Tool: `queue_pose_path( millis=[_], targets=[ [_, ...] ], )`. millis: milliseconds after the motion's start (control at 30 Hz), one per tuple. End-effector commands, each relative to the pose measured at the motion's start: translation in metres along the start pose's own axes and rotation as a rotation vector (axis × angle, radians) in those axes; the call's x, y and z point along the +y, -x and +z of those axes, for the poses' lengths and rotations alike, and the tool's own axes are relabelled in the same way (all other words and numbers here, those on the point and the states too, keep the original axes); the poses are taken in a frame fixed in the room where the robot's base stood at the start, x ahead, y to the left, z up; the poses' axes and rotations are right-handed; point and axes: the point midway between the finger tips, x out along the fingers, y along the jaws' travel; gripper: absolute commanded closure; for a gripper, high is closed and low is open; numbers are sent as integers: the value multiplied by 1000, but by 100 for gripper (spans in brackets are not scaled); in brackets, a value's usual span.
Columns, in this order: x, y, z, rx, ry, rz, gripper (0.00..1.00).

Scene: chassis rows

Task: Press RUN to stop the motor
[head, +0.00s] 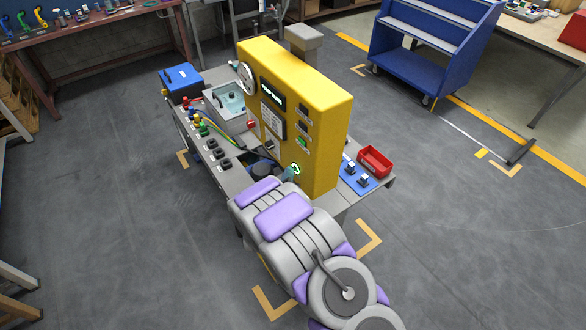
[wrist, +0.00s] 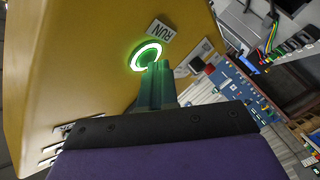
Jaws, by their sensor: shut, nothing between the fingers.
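The RUN button (wrist: 147,56) is a round button with a glowing green ring on the face of the yellow cabinet (head: 310,90). A white RUN label (wrist: 160,31) sits beside it in the wrist view. In the head view the lit button (head: 295,168) is low on the cabinet front, just above my arm's end. My gripper (wrist: 158,66) has its green fingers together and empty, tips right at the button's lower edge in the wrist view. I cannot tell whether they touch it. In the head view my gripper (head: 289,176) is small and partly hidden by my arm.
A red bin (head: 375,161) and a blue panel (head: 357,178) lie at right.

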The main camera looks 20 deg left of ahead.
Motion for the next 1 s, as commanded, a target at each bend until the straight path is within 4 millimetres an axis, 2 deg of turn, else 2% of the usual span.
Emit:
queue_pose_path(
  millis=[367,1000],
  targets=[
    [1,0,0,-1,0,1,100],
    [-7,10,-8,0,0,-1,100]
  ],
)
